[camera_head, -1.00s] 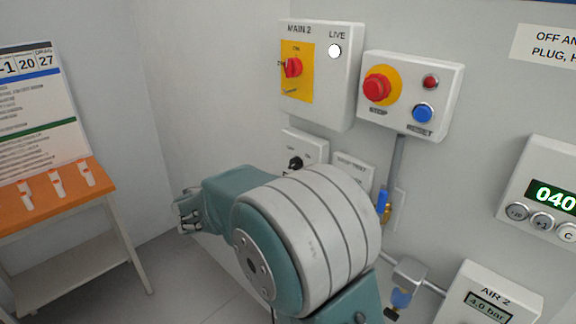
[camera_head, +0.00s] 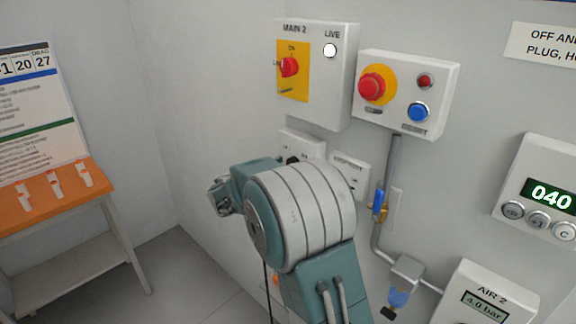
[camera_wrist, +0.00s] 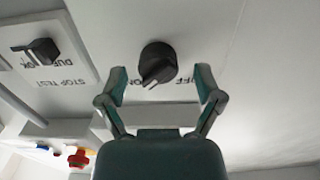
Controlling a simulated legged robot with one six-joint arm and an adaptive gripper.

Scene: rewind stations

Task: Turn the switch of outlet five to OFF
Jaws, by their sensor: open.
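A black rotary switch knob (camera_wrist: 157,60) sits on a pale plate in the wrist view, with its white pointer mark slanting to the lower left. An upside-down label, partly hidden and seeming to end in "FF", lies to its right. No outlet number is readable. In the head view my gripper (camera_head: 222,197) is left of my arm, and a white switch box (camera_head: 303,141) is partly hidden behind the arm.
A second black knob (camera_wrist: 43,51) sits on a plate labelled STOP TEST. MAIN 2 (camera_head: 340,75) has a red switch; the box beside it carries a red button (camera_head: 372,86) and a blue button (camera_head: 418,111). A blue-handled valve (camera_head: 379,205) and pipe stand right of my arm.

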